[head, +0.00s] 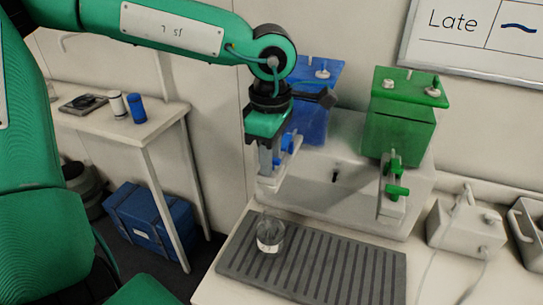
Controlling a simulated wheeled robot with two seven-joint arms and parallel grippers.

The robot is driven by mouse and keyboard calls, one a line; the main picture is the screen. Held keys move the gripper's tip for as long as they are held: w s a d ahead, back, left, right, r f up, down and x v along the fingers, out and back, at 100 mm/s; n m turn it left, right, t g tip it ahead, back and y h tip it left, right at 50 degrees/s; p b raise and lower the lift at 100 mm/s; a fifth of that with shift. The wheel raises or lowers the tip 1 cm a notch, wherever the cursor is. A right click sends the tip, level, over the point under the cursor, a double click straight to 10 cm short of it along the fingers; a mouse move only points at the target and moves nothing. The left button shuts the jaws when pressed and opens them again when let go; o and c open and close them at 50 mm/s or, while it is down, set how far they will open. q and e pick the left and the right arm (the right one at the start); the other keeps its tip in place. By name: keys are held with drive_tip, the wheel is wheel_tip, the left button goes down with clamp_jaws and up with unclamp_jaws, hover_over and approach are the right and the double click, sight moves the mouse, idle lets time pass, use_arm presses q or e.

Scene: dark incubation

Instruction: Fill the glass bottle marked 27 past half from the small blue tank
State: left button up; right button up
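The small blue tank (309,122) stands on a white dispenser at the back, partly hidden by my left arm. Its blue tap (290,142) is at its front, above a pale outlet part. My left gripper (266,158) points down right at this tap. Its fingers overlap the tap in the picture, so I cannot tell whether they are open or shut on it. A clear glass vessel (270,236) stands upright on the grey ribbed tray (335,270), below the tap. Its lower part looks to hold clear liquid; the exact level and any number are unreadable. My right gripper is out of view.
A green tank (398,130) with a green tap (396,190) stands right of the blue one. A white box (466,232) with a cable stands further right. A side table (150,128) holds small bottles; a blue crate (150,216) sits below. The tray's right part is clear.

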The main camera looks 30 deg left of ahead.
use_arm(q)
drive_tip(key=shift+r, duration=0.6)
drive_tip(key=shift+r+p, duration=0.4)
drive_tip(key=shift+p, duration=0.05)
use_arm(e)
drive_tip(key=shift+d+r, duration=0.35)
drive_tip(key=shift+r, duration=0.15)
use_arm(q)
drive_tip(key=shift+c, duration=0.4)
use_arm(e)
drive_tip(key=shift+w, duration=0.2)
use_arm(q)
clamp_jaws()
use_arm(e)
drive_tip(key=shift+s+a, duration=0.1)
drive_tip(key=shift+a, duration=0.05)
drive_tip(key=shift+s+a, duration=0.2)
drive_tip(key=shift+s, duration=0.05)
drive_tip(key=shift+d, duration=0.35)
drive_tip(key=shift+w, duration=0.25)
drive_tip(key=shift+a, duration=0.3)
